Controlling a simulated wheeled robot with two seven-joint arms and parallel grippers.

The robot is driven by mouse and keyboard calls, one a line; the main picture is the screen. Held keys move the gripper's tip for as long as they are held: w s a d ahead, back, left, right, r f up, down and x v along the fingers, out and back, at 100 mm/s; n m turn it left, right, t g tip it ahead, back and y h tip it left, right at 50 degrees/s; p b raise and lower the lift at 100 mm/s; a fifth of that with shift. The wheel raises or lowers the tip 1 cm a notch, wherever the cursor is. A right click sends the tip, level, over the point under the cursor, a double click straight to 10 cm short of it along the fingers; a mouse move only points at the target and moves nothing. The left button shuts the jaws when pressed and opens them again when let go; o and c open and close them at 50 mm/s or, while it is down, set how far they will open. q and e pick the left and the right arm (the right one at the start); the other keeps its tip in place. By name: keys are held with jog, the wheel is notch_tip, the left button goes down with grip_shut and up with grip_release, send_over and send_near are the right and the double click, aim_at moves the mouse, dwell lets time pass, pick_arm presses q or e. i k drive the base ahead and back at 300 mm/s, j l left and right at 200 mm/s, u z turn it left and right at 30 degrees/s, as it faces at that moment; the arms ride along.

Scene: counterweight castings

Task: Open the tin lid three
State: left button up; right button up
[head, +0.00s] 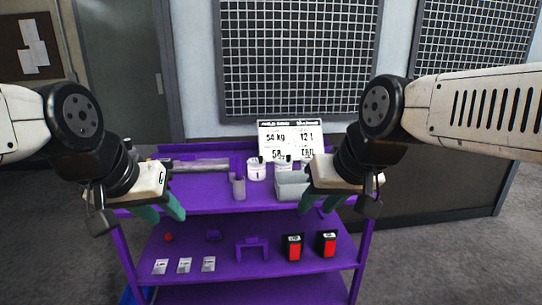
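Two white tins stand on the purple cart's top shelf (212,203). The left tin (257,172) has a dark mark on its front; the right tin (283,163) is partly hidden behind a grey bin (291,186). Both seem to have dark tops. The markings are too small to read, so I cannot tell which lid is three. My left gripper (161,212) is at the shelf's left front, its green fingers apart and empty. My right gripper (322,203) is at the right front, beside the grey bin, its green fingers apart and empty. Neither visibly touches a tin.
A white sign (290,138) stands behind the tins. A purple holder (238,186) is left of them, and a grey bar (200,164) lies at the back left. The lower shelf holds white packets (184,265), a purple bracket (252,243) and red-black boxes (294,248).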

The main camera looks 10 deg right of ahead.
aim_at(307, 158)
jog(key=i+l, duration=0.45)
jog(key=i, duration=0.2)
jog(key=i+l, duration=0.45)
jog(key=i, duration=0.2)
jog(key=j, duration=0.65)
